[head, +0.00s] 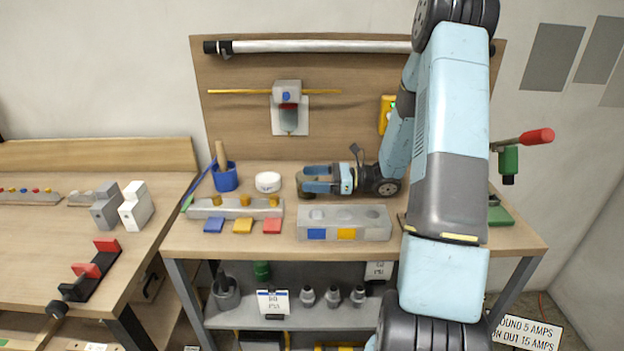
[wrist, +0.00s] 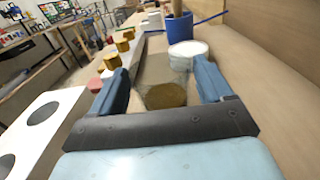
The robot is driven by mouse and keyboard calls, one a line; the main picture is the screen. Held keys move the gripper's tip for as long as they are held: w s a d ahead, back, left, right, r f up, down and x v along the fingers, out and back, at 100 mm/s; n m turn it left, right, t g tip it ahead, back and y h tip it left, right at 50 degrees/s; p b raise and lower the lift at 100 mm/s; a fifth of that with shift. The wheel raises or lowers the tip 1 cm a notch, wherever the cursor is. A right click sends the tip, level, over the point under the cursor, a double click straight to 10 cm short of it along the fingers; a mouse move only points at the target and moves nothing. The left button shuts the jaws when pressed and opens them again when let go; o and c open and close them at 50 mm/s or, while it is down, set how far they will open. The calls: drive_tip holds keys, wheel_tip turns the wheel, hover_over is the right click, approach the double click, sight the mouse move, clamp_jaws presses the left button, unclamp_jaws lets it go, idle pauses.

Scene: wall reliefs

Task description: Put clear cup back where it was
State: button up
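The clear cup (wrist: 160,72) shows in the wrist view as a see-through shape with a brownish round patch (wrist: 166,95) low in it. It sits between the two fingers of my gripper (wrist: 160,78), which appear shut on its sides. In the head view my gripper (head: 318,180) points left, low over the middle of the workbench (head: 170,240). The cup is small and faint there, so I cannot tell whether its base touches the bench top.
A white round tub (head: 268,182) and a blue container (head: 226,178) with a wooden handle stand left of my gripper. A grey block with yellow pegs (head: 236,207) and a block with round recesses (head: 344,223) lie in front. Coloured squares (head: 243,226) lie near the edge.

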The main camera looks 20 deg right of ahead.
drive_tip(key=shift+o, duration=0.9)
drive_tip(key=shift+r, duration=0.1)
drive_tip(key=v, duration=1.1)
drive_tip(key=shift+s+d, duration=0.1)
drive_tip(key=shift+d, duration=0.25)
drive_tip(key=s+a+r+n+g+h, duration=0.7)
drive_tip(key=s+a+r+n+h, duration=0.1)
drive_tip(key=s+a+r+n, duration=0.35)
drive_tip(key=s+r+n+t+h, duration=0.7)
drive_tip(key=s+r+n+h, duration=0.2)
drive_tip(key=s, duration=0.4)
drive_tip(key=shift+r+n, duration=0.4)
drive_tip(key=shift+n, duration=0.15)
